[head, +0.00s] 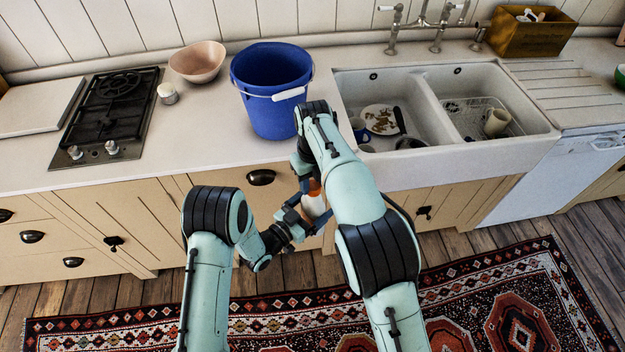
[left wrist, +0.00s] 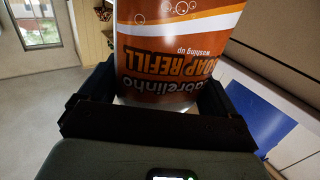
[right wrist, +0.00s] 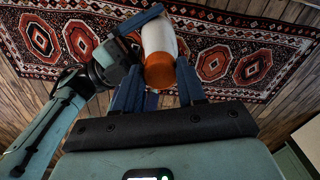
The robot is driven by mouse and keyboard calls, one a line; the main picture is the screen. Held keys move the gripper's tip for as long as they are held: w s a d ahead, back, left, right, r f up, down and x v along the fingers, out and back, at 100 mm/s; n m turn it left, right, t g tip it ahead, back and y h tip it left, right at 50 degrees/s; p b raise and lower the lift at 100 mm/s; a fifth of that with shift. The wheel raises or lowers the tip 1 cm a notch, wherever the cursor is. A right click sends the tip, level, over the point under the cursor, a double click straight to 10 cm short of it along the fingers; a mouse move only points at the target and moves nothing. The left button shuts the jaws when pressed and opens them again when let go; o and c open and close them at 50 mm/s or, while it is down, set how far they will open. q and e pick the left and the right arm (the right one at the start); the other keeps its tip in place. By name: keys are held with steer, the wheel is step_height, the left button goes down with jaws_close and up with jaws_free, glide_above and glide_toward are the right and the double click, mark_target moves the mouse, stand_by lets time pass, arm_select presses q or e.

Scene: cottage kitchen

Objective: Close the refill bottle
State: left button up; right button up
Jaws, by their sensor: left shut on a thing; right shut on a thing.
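The refill bottle (head: 316,206) is white with an orange cap (head: 314,187) at its upper end. It is held in front of the counter, above the floor. In the left wrist view its brown-orange "soap refill" label (left wrist: 180,45) fills the space between the fingers. My left gripper (head: 304,214) is shut on the bottle's body. My right gripper (head: 306,178) reaches down from above and is shut on the orange cap, which also shows in the right wrist view (right wrist: 162,72). The cap appears in line with the bottle, with no clear gap; I cannot tell how tight it sits.
A blue bucket (head: 270,105) stands on the counter (head: 190,145) behind my right arm. A double sink (head: 465,140) with dishes is to the right, a black hob (head: 108,118) and a pink bowl (head: 198,62) to the left. A patterned rug (head: 480,285) lies below.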

steer(key=shift+m, duration=1.3)
steer(key=o, duration=1)
steer(key=shift+r, duration=0.1)
steer(key=shift+r, duration=2.25)
steer(key=shift+c, duration=0.4)
